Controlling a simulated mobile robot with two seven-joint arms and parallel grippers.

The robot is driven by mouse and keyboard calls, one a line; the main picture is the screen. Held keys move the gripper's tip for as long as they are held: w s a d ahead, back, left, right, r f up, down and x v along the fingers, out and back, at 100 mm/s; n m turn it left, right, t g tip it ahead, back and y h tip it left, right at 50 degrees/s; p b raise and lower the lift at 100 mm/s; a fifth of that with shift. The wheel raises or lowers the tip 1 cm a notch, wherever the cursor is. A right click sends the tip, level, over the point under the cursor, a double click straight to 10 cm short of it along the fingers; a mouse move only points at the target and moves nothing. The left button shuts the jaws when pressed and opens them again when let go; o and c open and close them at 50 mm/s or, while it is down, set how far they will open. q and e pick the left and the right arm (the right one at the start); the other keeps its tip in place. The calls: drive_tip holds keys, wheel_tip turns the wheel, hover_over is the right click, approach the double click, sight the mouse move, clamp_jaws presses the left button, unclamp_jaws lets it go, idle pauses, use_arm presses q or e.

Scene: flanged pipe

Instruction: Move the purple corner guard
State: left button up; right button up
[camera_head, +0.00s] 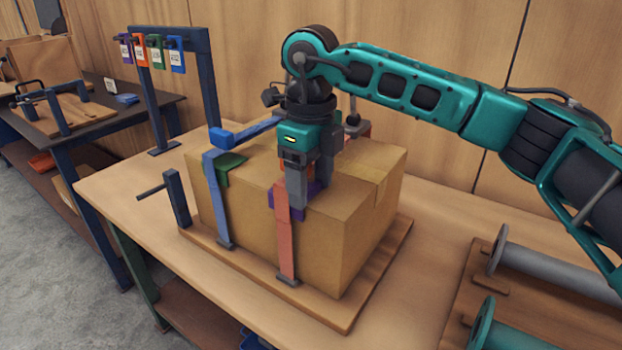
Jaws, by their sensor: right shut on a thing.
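The purple corner guard (277,201) sits at the front top edge of a cardboard box (345,229), by the red strap (284,240), which runs down the box's front. My right gripper (304,208) reaches down from above and is shut on the purple guard. Its fingers and body hide much of the guard and part of the box top. A green corner guard (231,165) lies on the box's top edge by the blue strap (217,205). My left gripper is not in view.
The box stands on a wooden board (367,305) on the workbench (415,313). A blue frame (206,80) with several coloured tags stands behind left. Grey and teal flanged pipes lie on a board (463,312) at right. A dark post with handle (178,198) stands left of the box.

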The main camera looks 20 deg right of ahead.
sight(311, 188)
drive_tip(key=o, duration=1.1)
drive_tip(key=shift+r, duration=0.15)
wheel_tip(311, 188, up, 13)
drive_tip(key=shift+f+p, duration=0.2)
drive_tip(key=shift+p, duration=0.25)
